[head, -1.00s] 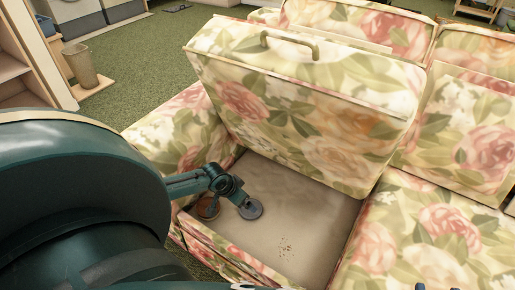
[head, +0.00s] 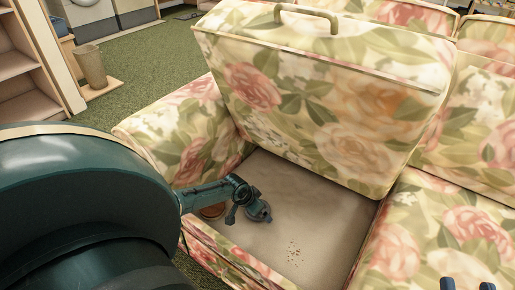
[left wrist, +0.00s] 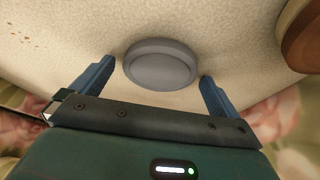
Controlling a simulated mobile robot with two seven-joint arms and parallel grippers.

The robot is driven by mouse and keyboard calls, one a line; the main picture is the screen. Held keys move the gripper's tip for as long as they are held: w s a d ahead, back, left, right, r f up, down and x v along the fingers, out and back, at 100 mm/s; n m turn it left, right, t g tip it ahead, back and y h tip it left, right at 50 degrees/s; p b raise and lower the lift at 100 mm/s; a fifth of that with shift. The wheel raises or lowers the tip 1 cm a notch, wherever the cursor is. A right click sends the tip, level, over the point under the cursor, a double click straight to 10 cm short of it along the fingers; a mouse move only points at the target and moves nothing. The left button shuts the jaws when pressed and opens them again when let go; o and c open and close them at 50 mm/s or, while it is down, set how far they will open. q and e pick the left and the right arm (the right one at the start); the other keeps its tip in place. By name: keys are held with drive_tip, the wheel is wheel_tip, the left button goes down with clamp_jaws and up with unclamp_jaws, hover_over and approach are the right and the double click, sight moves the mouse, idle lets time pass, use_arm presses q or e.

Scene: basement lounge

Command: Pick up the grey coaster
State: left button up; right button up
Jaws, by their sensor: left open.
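The grey coaster (head: 261,213) is a round disc lying on the beige floor of the open sofa compartment (head: 315,220). My left gripper (head: 250,206) reaches in from the left and partly hides it in the head view. In the left wrist view the grey coaster (left wrist: 160,62) lies between the two blue fingertips of my left gripper (left wrist: 158,75). The fingers are spread, with a gap on each side of it. My right gripper (head: 467,286) shows only as two separate blue fingertips at the bottom right edge, apart and empty.
A brown round object (head: 213,211) lies beside the grey coaster; it also shows in the left wrist view (left wrist: 302,40). The floral seat lid (head: 330,110) with its handle stands raised behind the compartment. Crumbs (head: 294,252) lie on the compartment floor.

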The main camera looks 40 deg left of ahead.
use_arm(q)
drive_tip(key=c, duration=0.9)
drive_tip(key=shift+r, duration=0.15)
